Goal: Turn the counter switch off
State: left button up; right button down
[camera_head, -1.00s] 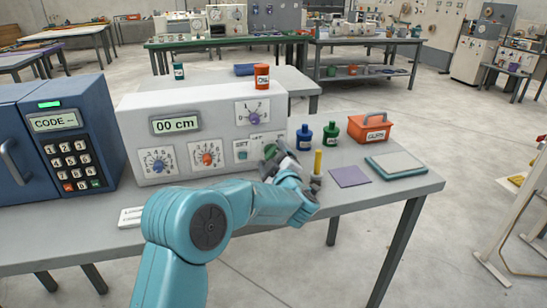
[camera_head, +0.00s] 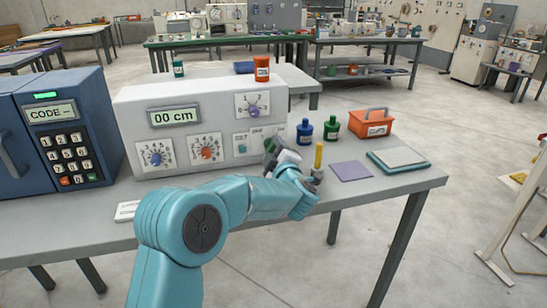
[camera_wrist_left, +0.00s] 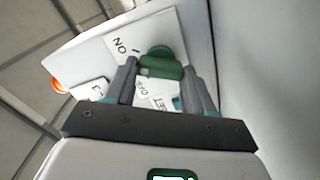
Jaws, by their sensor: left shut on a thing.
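The counter is a white box (camera_head: 205,130) with a "00 cm" display (camera_head: 174,117) and several dials, standing on the grey table. At the right end of its front is a white plate (camera_head: 240,136), marked "ON" and "OFF" in the left wrist view (camera_wrist_left: 118,46). On the plate is a green switch handle (camera_wrist_left: 161,66). My left gripper (camera_head: 271,148) is at this plate, and in the left wrist view its fingers (camera_wrist_left: 160,78) are on either side of the handle, shut on it. The wrist hides part of the switch in the head view. My right gripper is not in view.
A blue keypad box (camera_head: 75,115) stands left of the counter.

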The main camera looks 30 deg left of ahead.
pick_arm(q)
jog(key=n+b, duration=0.9)
jog(key=b, duration=0.1)
jog(key=shift+f, duration=0.35)
jog(key=n+b, duration=0.2)
jog(key=shift+n, duration=0.3)
jog(key=shift+r+n+b, duration=0.15)
jog(key=shift+n+b, duration=0.85)
jog(key=shift+n, duration=0.4)
jog(key=o, duration=1)
jog(key=shift+o, duration=0.2)
